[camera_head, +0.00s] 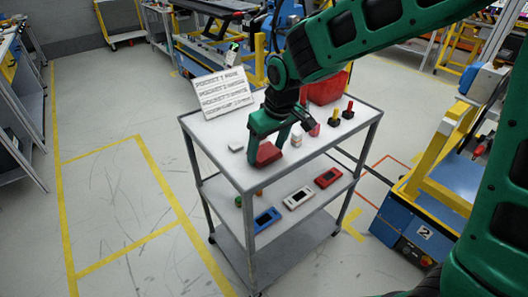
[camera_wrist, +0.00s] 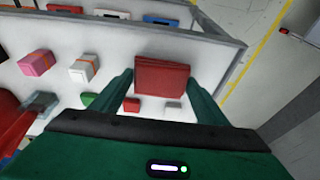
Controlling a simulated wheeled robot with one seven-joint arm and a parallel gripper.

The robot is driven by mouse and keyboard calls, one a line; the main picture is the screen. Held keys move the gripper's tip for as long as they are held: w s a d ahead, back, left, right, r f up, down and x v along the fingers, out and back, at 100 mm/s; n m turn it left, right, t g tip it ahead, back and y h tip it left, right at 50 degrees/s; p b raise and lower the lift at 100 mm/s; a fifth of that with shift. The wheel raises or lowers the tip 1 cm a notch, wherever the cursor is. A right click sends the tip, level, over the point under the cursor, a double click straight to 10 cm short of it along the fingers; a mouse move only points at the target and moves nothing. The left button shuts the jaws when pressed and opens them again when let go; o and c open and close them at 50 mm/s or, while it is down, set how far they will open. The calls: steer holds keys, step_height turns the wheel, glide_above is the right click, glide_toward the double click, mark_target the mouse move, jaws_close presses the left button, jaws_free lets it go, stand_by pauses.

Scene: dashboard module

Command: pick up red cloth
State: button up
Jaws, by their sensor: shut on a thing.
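The red cloth (camera_wrist: 162,78) is a folded dark red block between my two fingers in the wrist view. In the head view the red cloth (camera_head: 268,153) shows at my fingertips, over the top of the white cart near its front left side. My gripper (camera_head: 269,145) points down and is shut on the cloth. In the wrist view both green fingers of my gripper (camera_wrist: 160,88) stand at the cloth's two sides. I cannot tell whether the cloth still touches the cart top.
The cart top (camera_head: 225,133) also holds a sign board (camera_head: 221,92), a red bin (camera_head: 327,88), a small white block (camera_head: 236,147), a yellow-and-black piece (camera_head: 334,117) and a red-and-black piece (camera_head: 348,109). The shelf below holds a blue (camera_head: 267,219), a white (camera_head: 298,198) and a red device (camera_head: 328,177).

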step_height(320, 180, up, 3)
steer(key=shift+w+f, duration=0.1)
steer(key=s+a+r, duration=0.7)
steer(key=s, duration=0.2)
steer(key=shift+s+r, duration=0.15)
steer(key=shift+s, duration=0.05)
